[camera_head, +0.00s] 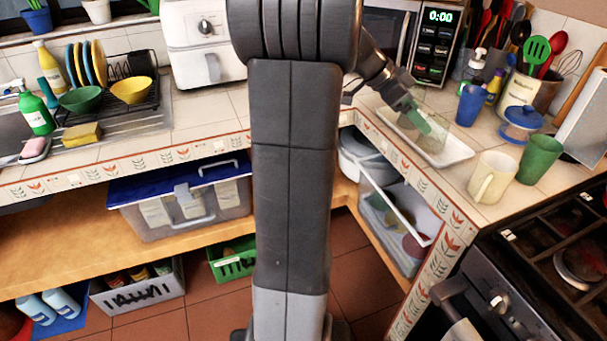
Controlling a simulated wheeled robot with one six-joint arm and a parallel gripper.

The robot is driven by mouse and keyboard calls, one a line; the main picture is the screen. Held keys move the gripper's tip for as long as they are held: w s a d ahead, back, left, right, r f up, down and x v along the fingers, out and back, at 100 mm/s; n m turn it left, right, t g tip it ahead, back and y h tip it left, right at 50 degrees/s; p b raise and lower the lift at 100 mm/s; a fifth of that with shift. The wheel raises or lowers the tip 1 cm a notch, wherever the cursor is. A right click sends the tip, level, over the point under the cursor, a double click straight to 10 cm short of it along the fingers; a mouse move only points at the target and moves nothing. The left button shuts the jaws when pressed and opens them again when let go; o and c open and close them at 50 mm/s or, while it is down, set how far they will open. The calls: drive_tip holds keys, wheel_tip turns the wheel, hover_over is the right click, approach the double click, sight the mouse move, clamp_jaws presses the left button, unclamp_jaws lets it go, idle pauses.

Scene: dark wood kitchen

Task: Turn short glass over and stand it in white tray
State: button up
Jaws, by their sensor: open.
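The white tray (458,153) lies on the tiled counter right of my arm, below the microwave. A clear short glass (434,142) appears to stand in the tray, near its middle. It is small and see-through, so I cannot tell which end is up. My gripper (418,121) reaches down from the upper left, with its green-tipped fingers right at the glass and partly over it. The gripper is open. I cannot tell whether the fingers touch the glass.
A utensil crock (525,95) is behind. The stove (540,260) is at lower right. The counter's front edge is close to the tray.

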drive_tip(key=w+a+f+n+t+y+p, duration=0.1)
drive_tip(key=w+a+f+n+y+p, duration=0.2)
drive_tip(key=a+f+n, duration=0.4)
drive_tip(key=w+a+f+n+t+y+p, duration=0.1)
drive_tip(key=w+a+f+n+y+p, duration=0.2)
drive_tip(key=a+f+n, duration=0.4)
drive_tip(key=a+f+p, duration=0.1)
drive_tip(key=a+f, duration=0.6)
drive_tip(key=shift+w+a+n, duration=0.35)
drive_tip(key=shift+a+n, duration=0.05)
drive_tip(key=shift+d, duration=0.1)
drive_tip(key=s+d+r+m+h+b, duration=0.1)
drive_tip(key=s+d+r+m+b, duration=0.1)
drive_tip(key=d+r+m, duration=0.3)
drive_tip(key=s+d+r+m+h+b, duration=0.1)
drive_tip(key=d+r+m+h+b, duration=0.1)
drive_tip(key=d+r+m, duration=0.3)
drive_tip(key=shift+s+d+r+m+h+b, duration=0.5)
drive_tip(key=shift+d+r, duration=1.1)
drive_tip(key=shift+d, duration=1.6)
drive_tip(key=shift+w+n, duration=0.15)
drive_tip(key=shift+n, duration=0.15)
